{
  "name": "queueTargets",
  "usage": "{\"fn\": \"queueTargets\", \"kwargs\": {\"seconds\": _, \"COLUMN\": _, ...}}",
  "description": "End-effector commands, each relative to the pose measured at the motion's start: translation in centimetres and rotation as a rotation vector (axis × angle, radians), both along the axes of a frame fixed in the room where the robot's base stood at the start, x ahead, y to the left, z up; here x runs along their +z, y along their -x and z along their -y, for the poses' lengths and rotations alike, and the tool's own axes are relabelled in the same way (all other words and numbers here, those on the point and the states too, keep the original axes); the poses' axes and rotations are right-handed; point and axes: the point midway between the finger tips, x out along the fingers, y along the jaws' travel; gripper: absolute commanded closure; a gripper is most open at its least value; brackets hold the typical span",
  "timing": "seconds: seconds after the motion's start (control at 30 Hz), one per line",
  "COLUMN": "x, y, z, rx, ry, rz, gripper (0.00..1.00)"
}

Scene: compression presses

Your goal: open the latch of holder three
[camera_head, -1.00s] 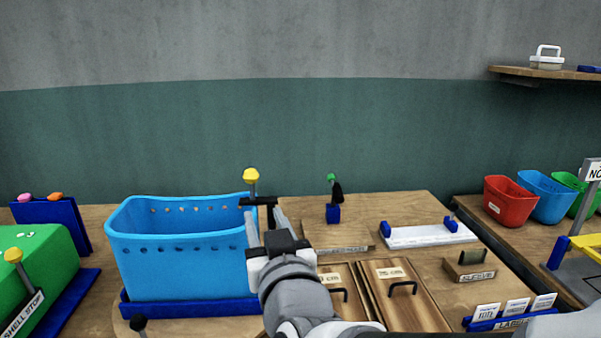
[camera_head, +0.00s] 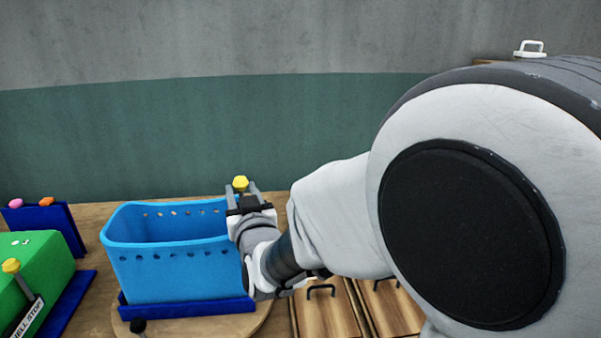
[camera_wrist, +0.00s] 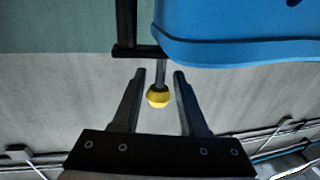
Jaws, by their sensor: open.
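A blue perforated basket (camera_head: 180,262) sits in a dark blue holder (camera_head: 190,309) on a round wooden board. A yellow knob (camera_head: 240,183) on a thin rod stands by the basket's right side; I cannot tell if it is holder three's latch. My gripper (camera_head: 241,190) is open and empty at the basket's back right corner. In the wrist view the yellow knob (camera_wrist: 158,96) shows between the two open fingers (camera_wrist: 159,74), with room on both sides. I cannot tell whether they are level with it in depth. A black bar (camera_wrist: 137,51) crosses near the fingertips.
A green box (camera_head: 35,270) with a yellow-knobbed lever (camera_head: 12,267) stands at the left. Wooden lids with black handles (camera_head: 321,289) lie at the right. My arm hides much of the right side.

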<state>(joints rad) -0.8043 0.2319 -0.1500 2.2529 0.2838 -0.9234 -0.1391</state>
Motion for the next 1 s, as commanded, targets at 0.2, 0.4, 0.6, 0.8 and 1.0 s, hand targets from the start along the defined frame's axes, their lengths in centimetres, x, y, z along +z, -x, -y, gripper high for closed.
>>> {"fn": "queueTargets", "kwargs": {"seconds": 0.2, "x": 0.0, "y": -2.6, "z": -1.2, "rx": -0.001, "ry": -0.001, "rz": 0.0, "gripper": 0.57}}
{"fn": "queueTargets", "kwargs": {"seconds": 0.4, "x": 0.0, "y": -3.3, "z": -1.5, "rx": 0.0, "ry": 0.0, "rz": 0.0, "gripper": 0.57}}
{"fn": "queueTargets", "kwargs": {"seconds": 0.6, "x": 0.0, "y": -3.3, "z": -1.5, "rx": 0.0, "ry": 0.0, "rz": 0.0, "gripper": 0.57}}
{"fn": "queueTargets", "kwargs": {"seconds": 0.8, "x": 0.0, "y": -3.3, "z": -1.5, "rx": 0.0, "ry": 0.0, "rz": 0.0, "gripper": 0.88}}
{"fn": "queueTargets", "kwargs": {"seconds": 1.0, "x": 0.2, "y": -3.3, "z": -1.5, "rx": 0.0, "ry": -0.003, "rz": 0.003, "gripper": 1.0}}
